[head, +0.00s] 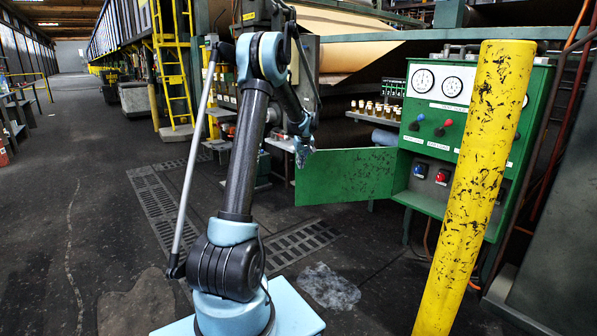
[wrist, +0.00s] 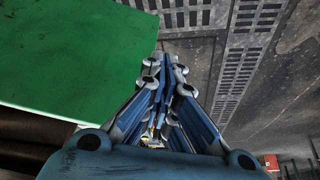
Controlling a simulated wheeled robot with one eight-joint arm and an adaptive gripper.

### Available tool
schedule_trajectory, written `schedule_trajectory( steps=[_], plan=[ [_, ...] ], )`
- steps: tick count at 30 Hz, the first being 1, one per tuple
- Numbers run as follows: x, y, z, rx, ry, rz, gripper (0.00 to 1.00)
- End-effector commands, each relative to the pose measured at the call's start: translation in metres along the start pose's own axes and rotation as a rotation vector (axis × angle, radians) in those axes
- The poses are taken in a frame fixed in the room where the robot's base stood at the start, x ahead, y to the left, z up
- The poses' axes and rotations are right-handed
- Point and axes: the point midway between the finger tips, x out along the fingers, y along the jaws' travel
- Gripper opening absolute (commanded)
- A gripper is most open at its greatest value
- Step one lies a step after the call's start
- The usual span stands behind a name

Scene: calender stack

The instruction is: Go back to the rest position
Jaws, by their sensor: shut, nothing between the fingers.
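My gripper (head: 303,152) hangs at the end of my raised, folded arm in the head view, small and partly unclear against the shelves. It is just above and left of the open green cabinet door (head: 346,176). In the wrist view the blue fingers of my gripper (wrist: 168,75) are shut, with nothing held between them. The green door (wrist: 75,50) fills the upper left of the wrist view, beside the fingers. I cannot tell the exact gap between them.
A scuffed yellow post (head: 466,185) stands at the right, in front of a green control panel (head: 440,115) with gauges and knobs. Shelves with small bottles (head: 376,110) are behind my gripper. Floor grates (head: 300,243) lie near my base. The floor at left (head: 75,190) is open.

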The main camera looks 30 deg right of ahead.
Motion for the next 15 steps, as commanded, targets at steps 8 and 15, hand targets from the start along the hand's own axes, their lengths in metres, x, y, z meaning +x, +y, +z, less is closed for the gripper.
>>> schedule_trajectory(
  steps=[8,15],
  plan=[
    [-0.031,-0.001,0.000,0.001,0.000,0.000,0.00],
    [-0.036,-0.001,0.000,0.000,0.000,0.000,0.00]
  ],
)
